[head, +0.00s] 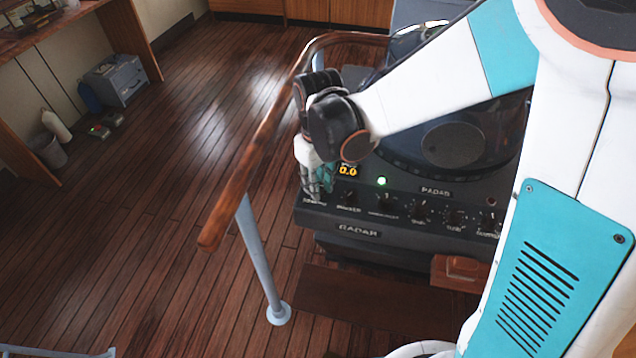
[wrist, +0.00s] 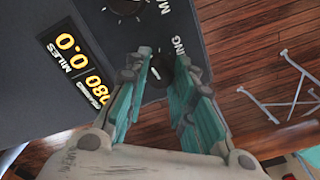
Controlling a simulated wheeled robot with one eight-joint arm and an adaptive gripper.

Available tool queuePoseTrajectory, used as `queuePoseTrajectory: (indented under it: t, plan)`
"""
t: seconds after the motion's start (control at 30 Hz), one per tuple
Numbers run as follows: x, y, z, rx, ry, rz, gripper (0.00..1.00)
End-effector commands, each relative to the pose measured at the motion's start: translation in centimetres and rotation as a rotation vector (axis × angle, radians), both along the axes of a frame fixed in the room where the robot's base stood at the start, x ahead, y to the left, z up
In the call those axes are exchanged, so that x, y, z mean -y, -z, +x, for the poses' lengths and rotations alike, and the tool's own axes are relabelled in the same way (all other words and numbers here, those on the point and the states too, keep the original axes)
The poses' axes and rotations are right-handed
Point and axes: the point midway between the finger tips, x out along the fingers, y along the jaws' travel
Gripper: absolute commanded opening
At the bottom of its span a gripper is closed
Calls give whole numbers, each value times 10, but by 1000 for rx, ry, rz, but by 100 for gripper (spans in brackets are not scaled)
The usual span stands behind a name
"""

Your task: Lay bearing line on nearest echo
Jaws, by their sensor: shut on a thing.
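The radar console (head: 358,231) stands right of centre in the head view, with a round dark screen (head: 490,150) partly covered by my arm. No echo or bearing line can be made out on it. My gripper (head: 318,192) is at the left end of the front knob row. In the wrist view my gripper (wrist: 165,72) is shut on a dark knob (wrist: 161,73), mostly hidden between the fingers; the label beside it ends in "ING". An amber readout (wrist: 77,66) shows 0.0 miles and what looks like 080. The readout also shows in the head view (head: 348,170).
Several other knobs (head: 420,211) run right along the panel, near a lit green lamp (head: 381,181). A wooden handrail (head: 249,165) on a pale post (head: 262,262) stands close left of my gripper. The plank floor (head: 150,220) beyond is largely clear.

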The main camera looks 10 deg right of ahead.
Motion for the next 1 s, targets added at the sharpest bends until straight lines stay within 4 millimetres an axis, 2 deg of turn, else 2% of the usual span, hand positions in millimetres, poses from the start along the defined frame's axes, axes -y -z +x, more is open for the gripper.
queuePoseTrajectory:
  t: [0.6,1.0]
  plan:
    - [0,1,0,0,531,0,0]
    - [0,0,0,0,689,0,0]
